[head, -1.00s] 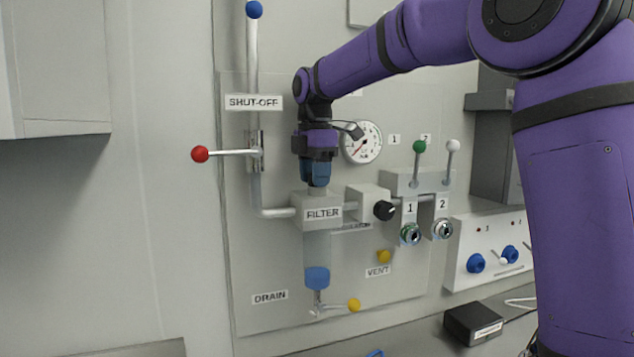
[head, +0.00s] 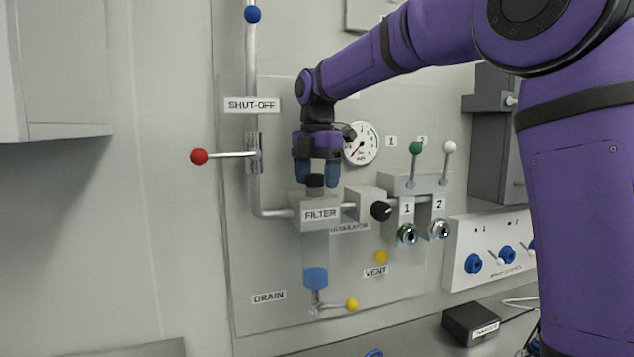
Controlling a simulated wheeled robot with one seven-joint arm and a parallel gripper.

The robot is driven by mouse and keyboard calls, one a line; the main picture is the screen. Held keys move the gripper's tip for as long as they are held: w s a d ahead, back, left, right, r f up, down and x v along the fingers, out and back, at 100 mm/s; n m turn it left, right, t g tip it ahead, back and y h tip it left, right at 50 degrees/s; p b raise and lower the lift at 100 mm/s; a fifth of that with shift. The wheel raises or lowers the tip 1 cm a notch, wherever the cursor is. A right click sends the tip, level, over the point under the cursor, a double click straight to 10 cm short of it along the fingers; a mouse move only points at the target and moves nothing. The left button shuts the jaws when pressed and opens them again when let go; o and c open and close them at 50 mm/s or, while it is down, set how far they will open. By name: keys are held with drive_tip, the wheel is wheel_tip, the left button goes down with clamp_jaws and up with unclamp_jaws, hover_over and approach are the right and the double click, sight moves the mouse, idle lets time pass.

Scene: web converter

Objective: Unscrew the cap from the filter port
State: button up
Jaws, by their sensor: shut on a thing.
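The filter (head: 320,214) is a grey block labelled FILTER, with a clear bowl (head: 315,250) and a blue lower end below it. A dark round cap (head: 315,182) is at the port on top of the block. My gripper (head: 317,181) points straight down over the filter, with one blue finger on each side of the cap. It is shut on the cap. I cannot tell whether the cap still touches the port's thread.
A pressure gauge (head: 361,143) and a regulator with a black knob (head: 381,211) are close on the right. The red-ended shut-off lever (head: 199,156) sticks out left. Green (head: 416,147) and white (head: 449,147) levers stand further right. A yellow drain handle (head: 351,305) is below.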

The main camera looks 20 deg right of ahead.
drive_tip(key=o, duration=1.5)
drive_tip(key=shift+w+a+r+n, duration=0.1)
drive_tip(key=shift+w+r+n, duration=0.15)
drive_tip(key=shift+n, duration=0.15)
drive_tip(key=m, duration=0.1)
drive_tip(key=w+a+m, duration=0.1)
drive_tip(key=m, duration=0.1)
drive_tip(key=shift+w+f, duration=0.2)
drive_tip(key=shift+f, duration=0.15)
drive_tip(key=shift+s+m, duration=0.1)
drive_tip(key=shift+m, duration=0.5)
drive_tip(key=shift+d, duration=0.1)
drive_tip(key=m, duration=0.4)
drive_tip(key=shift+d, duration=0.1)
